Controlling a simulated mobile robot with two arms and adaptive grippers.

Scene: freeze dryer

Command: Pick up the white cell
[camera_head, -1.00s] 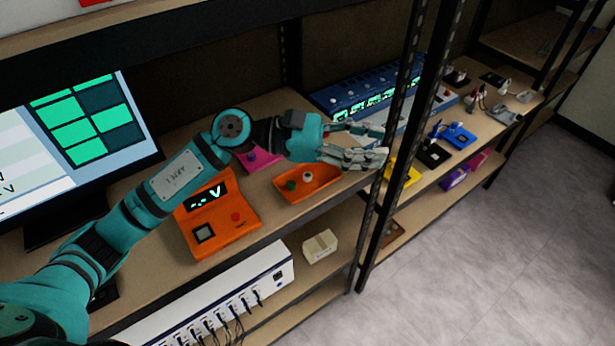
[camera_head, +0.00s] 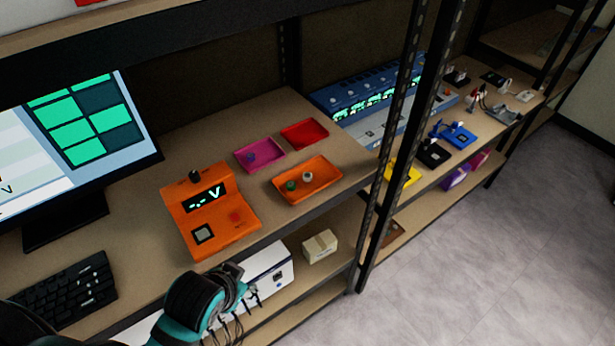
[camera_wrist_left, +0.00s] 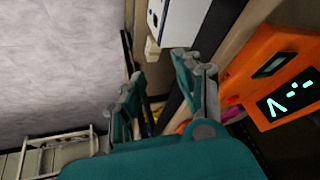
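The white cell (camera_head: 307,177) stands in the orange tray (camera_head: 327,188) on the upper shelf board, next to a green cell (camera_head: 291,185). My right gripper is not in view.
An orange voltmeter (camera_head: 212,218) stands left of the tray. A magenta tray (camera_head: 270,165) and a red tray (camera_head: 305,134) lie behind it. A black shelf post (camera_head: 370,220) rises to the right. A small beige box (camera_head: 320,246) sits on the lower shelf.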

